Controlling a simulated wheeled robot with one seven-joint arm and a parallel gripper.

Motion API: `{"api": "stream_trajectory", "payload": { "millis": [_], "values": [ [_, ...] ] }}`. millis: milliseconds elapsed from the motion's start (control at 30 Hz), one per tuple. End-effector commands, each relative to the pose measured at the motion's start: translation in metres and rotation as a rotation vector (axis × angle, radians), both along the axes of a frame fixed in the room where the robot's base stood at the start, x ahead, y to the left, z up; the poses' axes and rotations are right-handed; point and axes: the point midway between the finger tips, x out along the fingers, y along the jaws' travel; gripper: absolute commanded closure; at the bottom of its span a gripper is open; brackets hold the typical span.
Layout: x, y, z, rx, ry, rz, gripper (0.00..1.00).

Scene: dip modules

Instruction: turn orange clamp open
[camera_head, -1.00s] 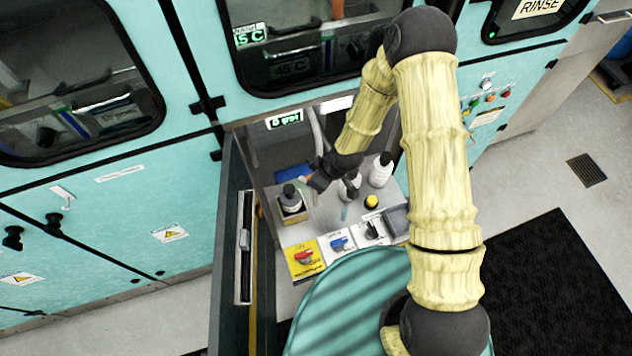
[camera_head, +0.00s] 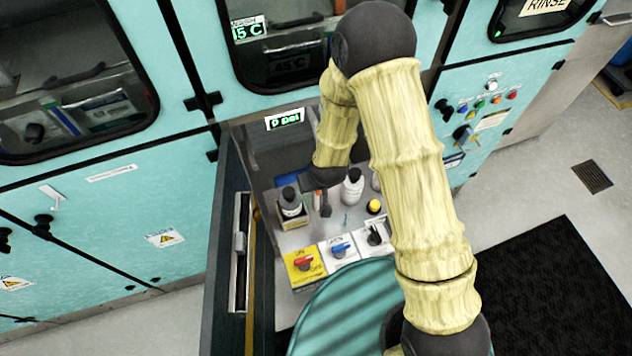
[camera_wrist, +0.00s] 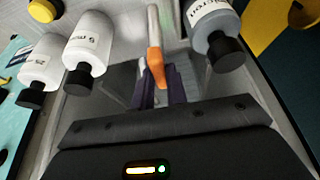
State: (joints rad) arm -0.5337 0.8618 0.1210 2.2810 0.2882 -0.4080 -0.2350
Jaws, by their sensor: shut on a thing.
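The orange clamp (camera_wrist: 155,62) sits on a pale tube (camera_wrist: 153,22) in the upper middle of the wrist view. My gripper (camera_wrist: 160,88) has its purple fingers closed around the clamp's lower part, one on each side. In the head view my gripper (camera_head: 322,205) points down into the open bay, between the dark-capped bottles. A small orange spot beside it there is too small to make out well. The clamp's lower end is partly hidden between the fingers.
A grey-labelled bottle (camera_wrist: 212,30) stands close on the right of my gripper, and white bottles (camera_wrist: 88,45) stand on the left. Red (camera_head: 304,262) and blue (camera_head: 340,248) knobs are at the bay's front. An open door edge (camera_head: 225,250) borders the bay's left side.

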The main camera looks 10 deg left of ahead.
Motion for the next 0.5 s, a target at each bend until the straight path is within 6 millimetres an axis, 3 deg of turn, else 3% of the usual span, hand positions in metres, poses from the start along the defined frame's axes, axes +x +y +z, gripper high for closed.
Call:
{"api": "stream_trajectory", "payload": {
  "millis": [367,400,500],
  "values": [
    [-0.0011,0.0002,0.0000,0.000,0.004,-0.008,1.00],
    [-0.0011,0.0002,0.0000,0.000,0.004,-0.008,0.82],
    [-0.0009,0.0001,-0.0001,0.000,0.003,-0.007,0.64]
  ]
}}
